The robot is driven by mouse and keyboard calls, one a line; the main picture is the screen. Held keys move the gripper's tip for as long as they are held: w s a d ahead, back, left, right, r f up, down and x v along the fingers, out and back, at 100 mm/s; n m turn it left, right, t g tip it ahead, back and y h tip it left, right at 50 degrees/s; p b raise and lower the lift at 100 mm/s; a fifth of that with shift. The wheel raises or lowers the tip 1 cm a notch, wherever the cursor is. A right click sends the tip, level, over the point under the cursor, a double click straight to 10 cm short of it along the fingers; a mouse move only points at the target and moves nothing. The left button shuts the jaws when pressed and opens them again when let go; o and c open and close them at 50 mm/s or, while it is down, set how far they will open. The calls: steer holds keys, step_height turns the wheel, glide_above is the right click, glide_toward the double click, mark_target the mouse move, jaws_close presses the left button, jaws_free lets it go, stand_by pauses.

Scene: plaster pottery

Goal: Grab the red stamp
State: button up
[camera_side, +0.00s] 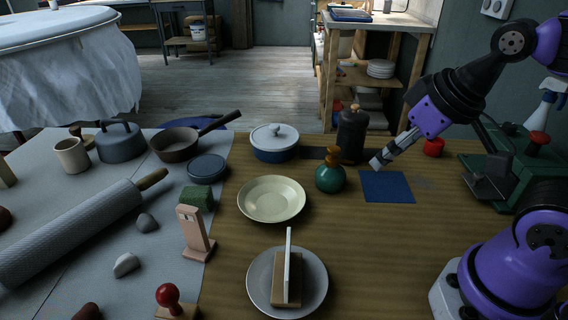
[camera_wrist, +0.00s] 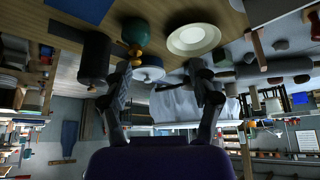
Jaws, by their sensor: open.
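A stamp with a round red knob (camera_side: 168,294) on a wooden base is at the bottom left of the side view, close to the front edge of the picture. I cannot make it out in the wrist view. My gripper (camera_side: 379,164) is at the right, above the blue square mat (camera_side: 387,187), far from the stamp. Its two fingers stand apart in the wrist view (camera_wrist: 162,82), with nothing held between them.
Between gripper and stamp stand a green bottle (camera_side: 330,177), a cream plate (camera_side: 271,187), a grey plate (camera_side: 255,292) bearing a wooden block with an upright slab, and a wooden stand (camera_side: 194,235). A black grinder (camera_side: 352,134) and blue pot (camera_side: 274,152) stand behind.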

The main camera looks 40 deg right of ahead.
steer(key=n+g+y, duration=0.3)
steer(key=n+y, duration=0.2)
steer(key=n, duration=0.1)
glide_toward(173, 289)
steer(key=f, duration=0.1)
steer(key=shift+y, duration=0.4)
steer(key=x, duration=0.5)
steer(key=shift+w+d+f, duration=0.1)
steer(key=shift+w+f, duration=0.05)
steer(key=shift+f, duration=0.05)
steer(key=x, duration=0.5)
steer(key=shift+a+f, duration=0.25)
steer(key=shift+a, duration=0.05)
steer(key=shift+c, duration=0.4)
jaws_close()
